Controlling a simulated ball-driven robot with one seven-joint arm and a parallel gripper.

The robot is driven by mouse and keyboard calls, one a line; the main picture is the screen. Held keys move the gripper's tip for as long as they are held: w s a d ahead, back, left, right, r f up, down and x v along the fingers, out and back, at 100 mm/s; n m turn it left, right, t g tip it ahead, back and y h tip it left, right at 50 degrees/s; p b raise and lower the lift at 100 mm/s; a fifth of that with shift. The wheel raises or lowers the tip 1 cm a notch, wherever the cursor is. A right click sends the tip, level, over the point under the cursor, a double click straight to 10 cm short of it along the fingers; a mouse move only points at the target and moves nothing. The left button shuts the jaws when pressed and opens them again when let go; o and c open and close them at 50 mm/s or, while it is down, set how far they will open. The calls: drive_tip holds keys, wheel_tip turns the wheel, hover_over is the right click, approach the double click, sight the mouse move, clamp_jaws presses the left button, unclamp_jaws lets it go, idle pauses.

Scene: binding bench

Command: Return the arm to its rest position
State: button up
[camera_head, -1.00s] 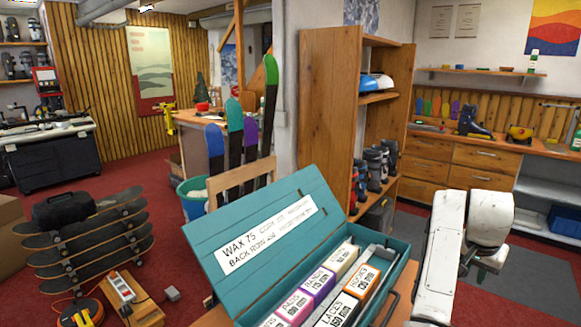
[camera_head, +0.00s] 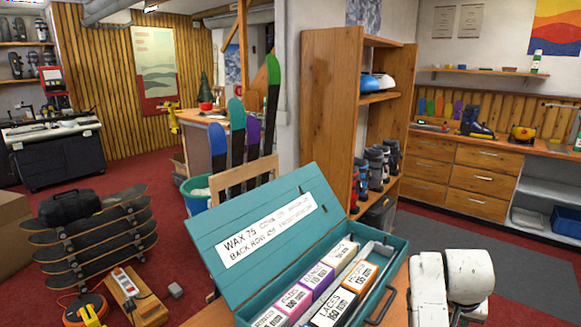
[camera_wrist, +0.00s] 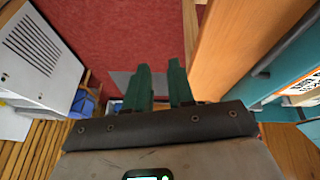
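My white arm (camera_head: 450,285) stands at the lower right in the head view, beside the open teal box. My gripper (camera_wrist: 160,78) shows in the wrist view as two dark green fingers with a gap between them. It is open, and nothing is between the fingers. The fingers point over red floor, left of a wooden bench edge (camera_wrist: 240,40). In the head view the gripper's fingers are hidden.
The teal box (camera_head: 395,262) has its lid (camera_head: 225,287) raised and holds several labelled cartons. In the wrist view it shows at the right (camera_wrist: 285,75). A white vented unit (camera_wrist: 35,55) is at the left there. Stacked skateboards (camera_head: 95,235) stand on the red floor.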

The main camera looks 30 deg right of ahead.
drive_tip(key=s+a+f+n+y, duration=0.1)
drive_tip(key=s+a+f+n, duration=0.2)
drive_tip(key=a, duration=0.6)
drive_tip(key=s+a+f+n+y, duration=0.2)
drive_tip(key=s+a+f+n, duration=0.2)
drive_tip(key=s+a+f, duration=0.2)
drive_tip(key=s+a+f+n+y, duration=0.1)
drive_tip(key=s+a+f+n, duration=0.3)
drive_tip(key=s+a, duration=0.4)
drive_tip(key=a+f, duration=0.1)
drive_tip(key=a, duration=0.4)
drive_tip(key=shift+a, duration=0.25)
